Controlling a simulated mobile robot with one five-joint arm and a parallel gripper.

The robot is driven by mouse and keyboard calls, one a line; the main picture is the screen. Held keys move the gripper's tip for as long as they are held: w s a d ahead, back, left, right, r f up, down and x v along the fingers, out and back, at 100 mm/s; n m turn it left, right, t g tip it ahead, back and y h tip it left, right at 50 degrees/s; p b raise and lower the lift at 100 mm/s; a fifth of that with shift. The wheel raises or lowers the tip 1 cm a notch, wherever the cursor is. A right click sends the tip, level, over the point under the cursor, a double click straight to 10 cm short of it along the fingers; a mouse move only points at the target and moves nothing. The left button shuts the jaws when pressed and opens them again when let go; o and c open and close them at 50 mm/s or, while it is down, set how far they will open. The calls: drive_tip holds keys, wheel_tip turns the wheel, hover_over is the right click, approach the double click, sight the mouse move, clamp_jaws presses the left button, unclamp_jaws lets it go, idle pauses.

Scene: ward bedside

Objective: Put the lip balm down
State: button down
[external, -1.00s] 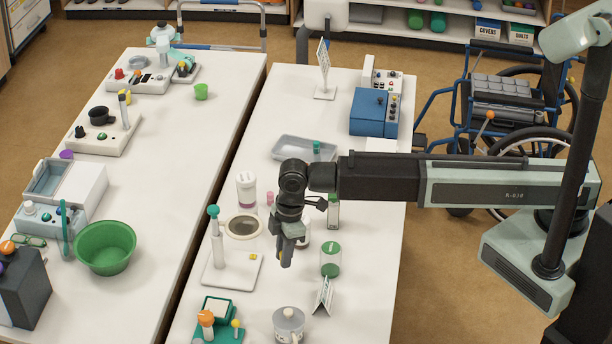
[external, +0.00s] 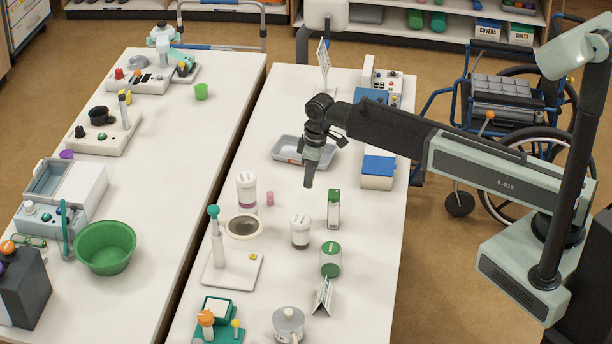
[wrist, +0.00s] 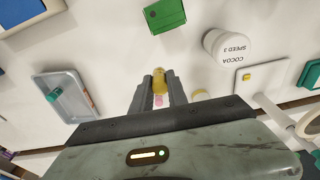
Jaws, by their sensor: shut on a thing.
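My gripper (external: 309,180) hangs above the right-hand table, in front of the grey tray (external: 288,158). In the wrist view, the fingers of my gripper (wrist: 159,85) are shut on a small yellow thing (wrist: 160,78), which I take to be the lip balm. Its shape is mostly hidden between the fingertips, and I cannot make it out in the external view. The tray (wrist: 84,110) also shows at the left of the wrist view, with a teal-green thing (wrist: 55,94) in it. The held thing is apart from the tray.
A green-topped carton (external: 333,208), a white-lidded jar (external: 300,231), a taller jar (external: 247,190) and a small pink thing (external: 270,198) stand nearby. A blue-lidded box (external: 378,170) is right of the tray.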

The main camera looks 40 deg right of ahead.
drive_tip(key=m, duration=0.1)
hover_over(319, 203)
drive_tip(key=f, duration=0.1)
drive_tip(key=f+b, duration=1)
drive_tip(key=b, duration=0.1)
drive_tip(key=shift+s+d+f, duration=0.1)
drive_tip(key=shift+s+f, duration=0.2)
drive_tip(key=shift+r, duration=0.25)
drive_tip(key=shift+f, duration=0.25)
drive_tip(key=c, duration=1.3)
unclamp_jaws()
drive_tip(key=shift+r, duration=0.1)
wheel_tip(319, 203, up, 12)
drive_tip(key=s+p, duration=0.1)
drive_tip(key=p, duration=1.1)
drive_tip(key=shift+d+r, duration=0.15)
drive_tip(key=shift+d, duration=0.3)
